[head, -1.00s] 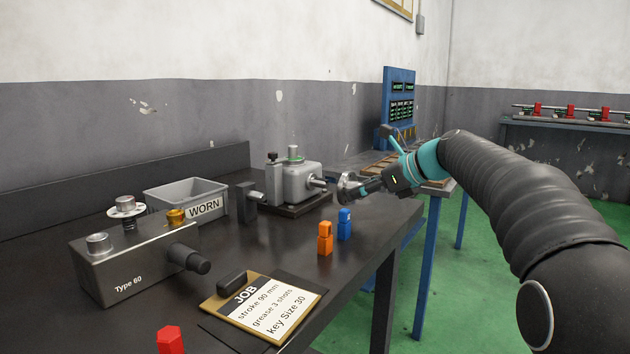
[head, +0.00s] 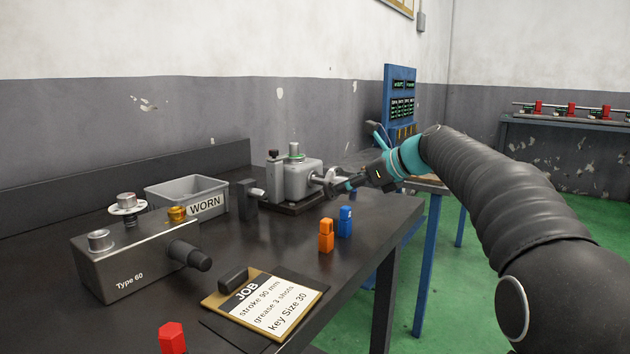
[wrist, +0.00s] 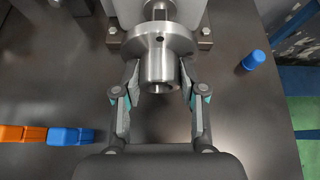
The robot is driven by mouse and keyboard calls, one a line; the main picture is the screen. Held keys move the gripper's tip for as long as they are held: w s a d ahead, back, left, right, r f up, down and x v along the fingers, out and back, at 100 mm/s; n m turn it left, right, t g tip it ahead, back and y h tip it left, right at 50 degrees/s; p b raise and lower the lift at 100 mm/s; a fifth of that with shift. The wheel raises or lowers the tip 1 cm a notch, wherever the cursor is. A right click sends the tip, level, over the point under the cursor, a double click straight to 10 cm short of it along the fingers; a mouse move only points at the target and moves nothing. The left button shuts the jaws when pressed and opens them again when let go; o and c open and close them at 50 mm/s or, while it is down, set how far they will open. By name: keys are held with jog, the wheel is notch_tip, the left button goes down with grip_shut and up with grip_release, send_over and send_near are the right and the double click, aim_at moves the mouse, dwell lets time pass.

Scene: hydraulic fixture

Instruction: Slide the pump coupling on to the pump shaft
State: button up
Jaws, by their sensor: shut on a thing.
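The pump (head: 299,178) is a grey metal block on a dark base plate at the far right part of the bench. Its shaft (head: 317,178) points right, towards my gripper. My gripper (head: 345,184) is shut on the pump coupling (head: 331,182), a silver flanged hub. In the wrist view the coupling (wrist: 158,58) sits between the two fingers (wrist: 158,80), its wide flange towards the pump. The shaft (wrist: 160,10) shows just beyond the flange, in line with it. Whether the shaft end is inside the bore is hidden by the flange.
Orange (head: 326,236) and blue (head: 345,222) blocks stand on the bench in front of the pump. A grey WORN bin (head: 186,199), a Type 60 block (head: 135,262) and a JOB card (head: 265,305) are further left. A blue cylinder (wrist: 254,60) stands right in the wrist view.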

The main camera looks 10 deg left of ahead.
aim_at(336, 177)
jog(key=shift+w+a, duration=0.35)
jog(key=shift+a, duration=0.45)
jog(key=shift+w+a, duration=0.3)
jog(key=shift+a, duration=0.5)
jog(key=shift+w+a, duration=0.35)
jog(key=shift+a, duration=0.45)
dwell(0.8)
jog(key=o, duration=1.2)
jog(key=shift+d, duration=0.1)
jog(key=v, duration=1.1)
jog(key=s+d+f+n+h, duration=0.3)
jog(key=s+d+f+n, duration=0.3)
jog(key=s, duration=0.7)
jog(key=s+d+f+n+h, duration=0.4)
jog(key=s+d+f+n, duration=0.3)
jog(key=s+f, duration=0.4)
jog(key=s+d+f+n+h, duration=0.4)
jog(key=s+f+n, duration=0.5)
jog(key=s, duration=0.5)
jog(key=shift+s+d+f+t, duration=0.1)
jog(key=shift+s+d+t, duration=0.1)
jog(key=shift+d, duration=0.45)
jog(key=shift+s+d+t, duration=0.2)
jog(key=shift+d, duration=0.5)
